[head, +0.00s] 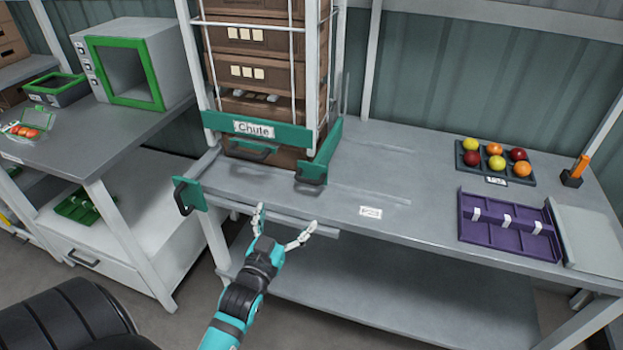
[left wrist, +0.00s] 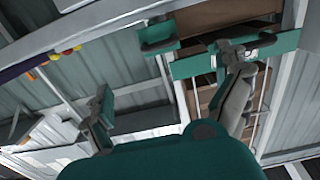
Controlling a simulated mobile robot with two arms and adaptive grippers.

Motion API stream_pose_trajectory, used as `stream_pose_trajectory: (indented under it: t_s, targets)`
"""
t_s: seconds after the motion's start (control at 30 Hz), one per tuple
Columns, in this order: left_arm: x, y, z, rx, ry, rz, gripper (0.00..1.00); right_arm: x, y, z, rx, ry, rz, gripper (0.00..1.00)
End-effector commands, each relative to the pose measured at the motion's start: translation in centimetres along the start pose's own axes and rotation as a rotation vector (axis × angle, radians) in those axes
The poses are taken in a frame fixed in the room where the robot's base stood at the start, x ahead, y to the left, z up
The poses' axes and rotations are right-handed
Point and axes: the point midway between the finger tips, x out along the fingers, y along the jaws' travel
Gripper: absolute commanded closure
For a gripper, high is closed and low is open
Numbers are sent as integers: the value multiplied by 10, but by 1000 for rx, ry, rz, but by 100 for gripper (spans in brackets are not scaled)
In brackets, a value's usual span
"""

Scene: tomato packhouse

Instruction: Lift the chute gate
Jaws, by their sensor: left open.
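The chute gate (head: 257,130) is a green bar labelled "Chute" across the front of the brown crate stack. A dark handle (head: 250,152) hangs below its label. The gate sits low, near the grey tabletop. My left gripper (head: 284,219) is open and empty at the table's front edge, below and in front of the gate, apart from the handle. In the left wrist view the green gate (left wrist: 285,45) shows at the upper right, partly behind one of my fingers. My right gripper is not in view.
Green brackets with dark handles stand right of the gate (head: 312,172) and at the table's left corner (head: 188,195). White posts flank the crates (head: 255,72). A tomato tray (head: 465,163) and purple tray (head: 480,235) lie at the right. The middle tabletop (head: 400,170) is mostly clear.

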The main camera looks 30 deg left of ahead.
Motion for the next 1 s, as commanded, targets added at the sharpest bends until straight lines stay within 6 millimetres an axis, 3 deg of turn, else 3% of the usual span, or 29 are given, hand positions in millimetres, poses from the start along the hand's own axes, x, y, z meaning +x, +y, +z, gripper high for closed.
stream_pose_trajectory:
  t_s: [0.5, 0.73, 1.0]
  targets:
    - [112, 1, -1, 0, 1, 0, 0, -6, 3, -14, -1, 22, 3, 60]
    - [138, 1, 0, 0, -1, 0, 0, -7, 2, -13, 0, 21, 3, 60]
    - [143, 1, 1, 0, -2, 0, 0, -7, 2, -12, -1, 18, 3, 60]
